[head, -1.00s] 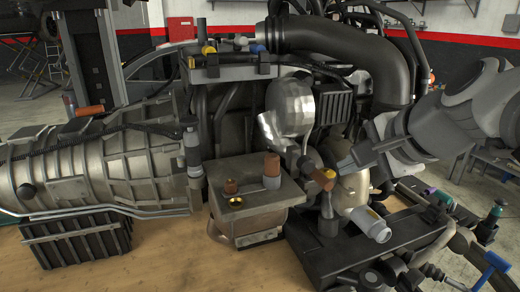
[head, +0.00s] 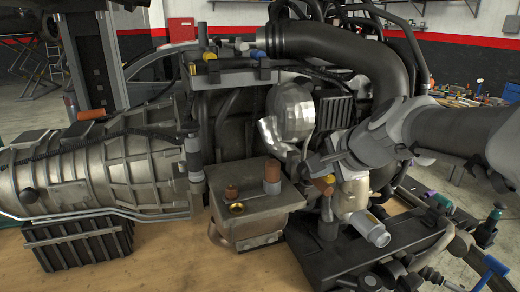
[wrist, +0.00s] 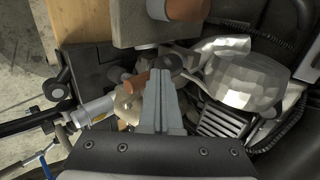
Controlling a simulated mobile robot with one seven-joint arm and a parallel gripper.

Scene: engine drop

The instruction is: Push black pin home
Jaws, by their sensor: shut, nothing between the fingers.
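My gripper (wrist: 160,78) is shut, its two grey fingers together and pointing into the engine (head: 285,150). In the wrist view a dark round part (wrist: 171,66), which may be the black pin's head, lies just beyond the fingertips; I cannot tell whether they touch it. An orange-brown cylinder (wrist: 135,84) lies left of the fingertips. In the head view my gripper (head: 312,166) is in front of the engine, just above that orange cylinder (head: 323,186). The pin cannot be made out there, and its depth is not visible.
A faceted silver housing (head: 291,113) and a thick black hose (head: 340,50) are close above. Bare wooden bench (head: 165,262) lies in front.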

